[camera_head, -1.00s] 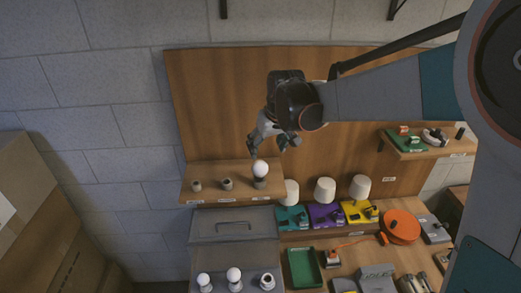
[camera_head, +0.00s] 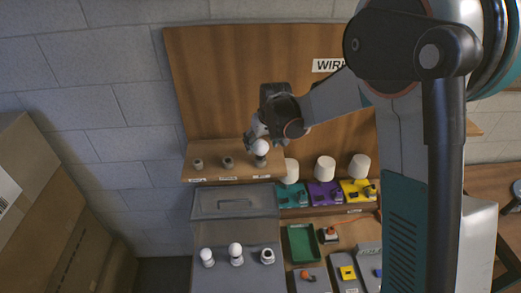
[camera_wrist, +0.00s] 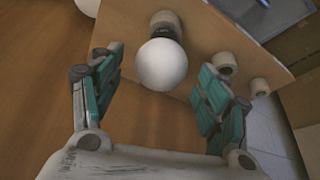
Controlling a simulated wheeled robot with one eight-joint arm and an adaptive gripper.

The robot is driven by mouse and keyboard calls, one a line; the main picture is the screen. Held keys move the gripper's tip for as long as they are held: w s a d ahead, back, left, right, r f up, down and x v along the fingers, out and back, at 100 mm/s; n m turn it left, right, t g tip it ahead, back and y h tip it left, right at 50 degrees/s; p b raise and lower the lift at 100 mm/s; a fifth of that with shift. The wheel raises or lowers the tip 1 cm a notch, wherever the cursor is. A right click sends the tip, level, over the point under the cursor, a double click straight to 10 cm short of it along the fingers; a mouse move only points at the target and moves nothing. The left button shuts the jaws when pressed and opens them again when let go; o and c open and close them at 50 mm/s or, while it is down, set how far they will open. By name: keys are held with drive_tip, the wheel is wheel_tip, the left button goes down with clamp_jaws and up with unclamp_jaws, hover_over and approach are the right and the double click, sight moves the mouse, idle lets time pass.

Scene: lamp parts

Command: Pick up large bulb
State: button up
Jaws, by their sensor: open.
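The large bulb (camera_head: 261,147), a white globe, stands upright in a dark socket (camera_head: 260,160) at the right end of the small wall shelf (camera_head: 205,175). In the wrist view the large bulb (camera_wrist: 162,66) lies ahead, between the two fingers, with its socket (camera_wrist: 165,22) behind it. My gripper (camera_head: 258,133) is just above and behind the globe in the head view. In the wrist view my gripper (camera_wrist: 163,72) is open, with a gap visible on both sides of the globe. I cannot tell whether the fingertips reach past it. The bulb's base is hidden in the socket.
Two empty holders (camera_head: 198,163) (camera_head: 227,162) stand left on the same shelf. White-shaded lamps (camera_head: 325,168) on coloured bases are at lower right. A wooden back panel (camera_head: 220,80) rises behind.

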drive_tip(key=shift+x, duration=1.4)
drive_tip(key=shift+r, duration=0.1)
drive_tip(key=c, duration=1)
